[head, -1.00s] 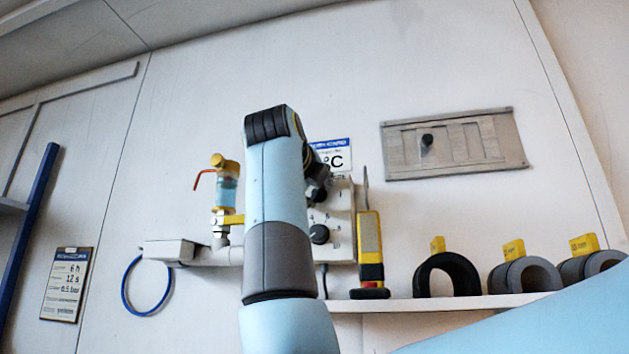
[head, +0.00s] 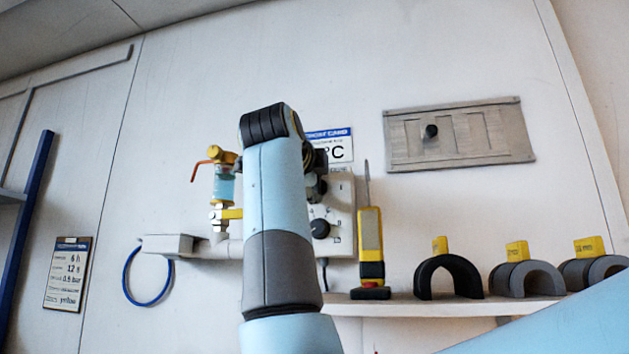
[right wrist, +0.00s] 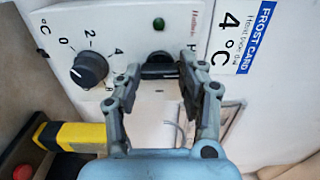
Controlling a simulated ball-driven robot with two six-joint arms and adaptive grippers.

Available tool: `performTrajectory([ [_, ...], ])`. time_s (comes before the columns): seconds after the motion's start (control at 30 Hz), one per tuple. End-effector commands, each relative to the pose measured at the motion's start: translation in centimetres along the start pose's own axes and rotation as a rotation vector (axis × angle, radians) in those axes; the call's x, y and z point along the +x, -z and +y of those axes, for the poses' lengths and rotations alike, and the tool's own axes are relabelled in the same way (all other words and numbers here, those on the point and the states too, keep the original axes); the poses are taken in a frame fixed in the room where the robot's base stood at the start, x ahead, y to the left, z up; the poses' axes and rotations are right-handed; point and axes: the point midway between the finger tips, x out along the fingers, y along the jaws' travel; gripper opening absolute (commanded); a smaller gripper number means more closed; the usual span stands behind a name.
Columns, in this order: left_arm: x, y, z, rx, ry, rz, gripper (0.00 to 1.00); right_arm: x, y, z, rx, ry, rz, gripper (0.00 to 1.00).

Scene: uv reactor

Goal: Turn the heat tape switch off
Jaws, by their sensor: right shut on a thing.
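The cream control box (head: 343,215) is on the wall, partly behind my right arm in the head view. In the right wrist view its face shows a black dial (right wrist: 88,70) with a °C scale, a small green lamp (right wrist: 158,24) and a dark switch (right wrist: 158,58). My right gripper (right wrist: 162,72) has its fingers on both sides of this switch and is shut on it. The fingers partly cover the switch, so its exact setting is hard to read. In the head view the fingertips are mostly hidden behind my own arm. My left gripper is not in view.
A yellow-black tool with a thin rod (head: 370,240) stands right of the box on a shelf (head: 450,308). Several dark and grey arched pieces (head: 448,275) stand further right. A yellow-topped valve with a red lever (head: 222,180) is left of my arm. A frost card (right wrist: 244,38) adjoins the box.

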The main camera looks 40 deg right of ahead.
Motion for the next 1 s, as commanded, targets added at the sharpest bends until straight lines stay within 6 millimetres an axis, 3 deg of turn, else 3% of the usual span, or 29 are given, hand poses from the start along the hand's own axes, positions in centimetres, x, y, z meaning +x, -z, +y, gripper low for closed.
performTrajectory([
  [0.3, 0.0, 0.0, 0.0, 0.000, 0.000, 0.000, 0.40, 0.0, -0.1, 0.2, -0.004, -0.004, -0.001, 0.08],
  [0.33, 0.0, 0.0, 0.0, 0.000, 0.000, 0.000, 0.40, 0.0, -0.1, 0.2, -0.004, -0.004, -0.001, 0.41],
  [0.5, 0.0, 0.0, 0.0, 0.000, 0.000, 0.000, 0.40, 0.0, -0.1, 0.1, -0.003, -0.003, -0.001, 0.63],
  [0.8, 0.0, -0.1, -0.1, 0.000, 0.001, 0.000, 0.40, 0.0, 0.0, -0.2, -0.001, -0.001, 0.000, 0.63],
  [1.0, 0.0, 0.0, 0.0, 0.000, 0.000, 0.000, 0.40, 0.0, 0.1, -3.3, 0.002, 0.003, 0.000, 0.63],
])
